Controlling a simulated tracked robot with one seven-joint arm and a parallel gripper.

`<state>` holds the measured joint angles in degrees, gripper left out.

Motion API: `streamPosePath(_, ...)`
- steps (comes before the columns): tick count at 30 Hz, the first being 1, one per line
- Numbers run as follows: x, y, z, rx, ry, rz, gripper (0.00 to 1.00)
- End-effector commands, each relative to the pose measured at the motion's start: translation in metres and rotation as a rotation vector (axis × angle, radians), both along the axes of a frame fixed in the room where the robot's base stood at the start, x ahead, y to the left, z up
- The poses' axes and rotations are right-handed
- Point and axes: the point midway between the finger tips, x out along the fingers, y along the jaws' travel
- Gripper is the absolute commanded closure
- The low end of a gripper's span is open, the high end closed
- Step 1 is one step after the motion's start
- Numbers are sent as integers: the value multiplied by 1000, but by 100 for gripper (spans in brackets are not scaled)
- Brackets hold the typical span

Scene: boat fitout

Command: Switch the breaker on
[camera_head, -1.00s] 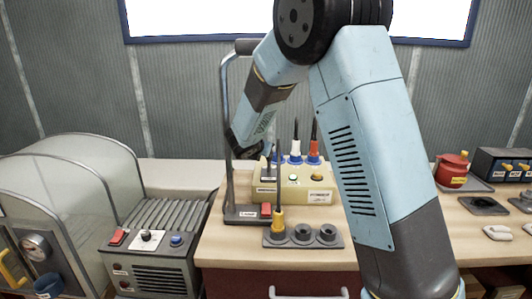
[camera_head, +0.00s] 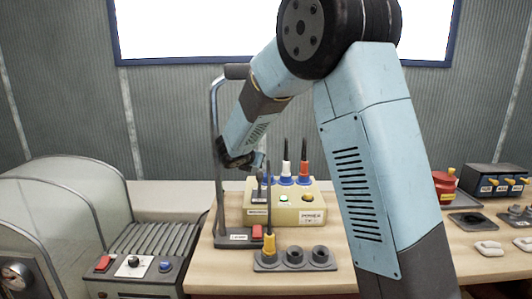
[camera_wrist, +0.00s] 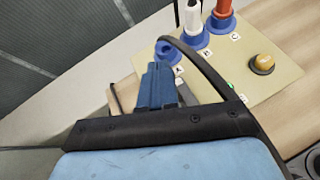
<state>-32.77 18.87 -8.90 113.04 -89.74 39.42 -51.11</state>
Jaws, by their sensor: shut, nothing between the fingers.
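My gripper (camera_head: 258,168) is shut and empty. It hangs behind and above the left end of a cream box (camera_head: 258,215), apart from it as far as I can see. In the wrist view the closed blue fingertips (camera_wrist: 158,78) point toward the box's lettered sockets. The likeliest breaker is a dark panel (camera_head: 484,181) with several yellow levers and white labels at the far right; it is out of the wrist view. The labels are too small to read, so I cannot confirm the breaker or its lever positions.
White (camera_head: 286,168) and red (camera_head: 304,168) plugs stand upright in blue collars on the cream box, beside a green lamp (camera_head: 283,198). A metal post stand (camera_head: 217,140) rises left of my gripper. A dark holder (camera_head: 295,259) carries a yellow-handled tool in front.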

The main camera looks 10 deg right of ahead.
Motion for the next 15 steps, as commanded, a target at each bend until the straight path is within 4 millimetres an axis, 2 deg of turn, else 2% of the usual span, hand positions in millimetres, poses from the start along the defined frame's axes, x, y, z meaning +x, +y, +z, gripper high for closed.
streamPosePath(9,-34,-7,43,2,-3,0,100)
streamPosePath(15,-62,-12,58,1,-2,0,100)
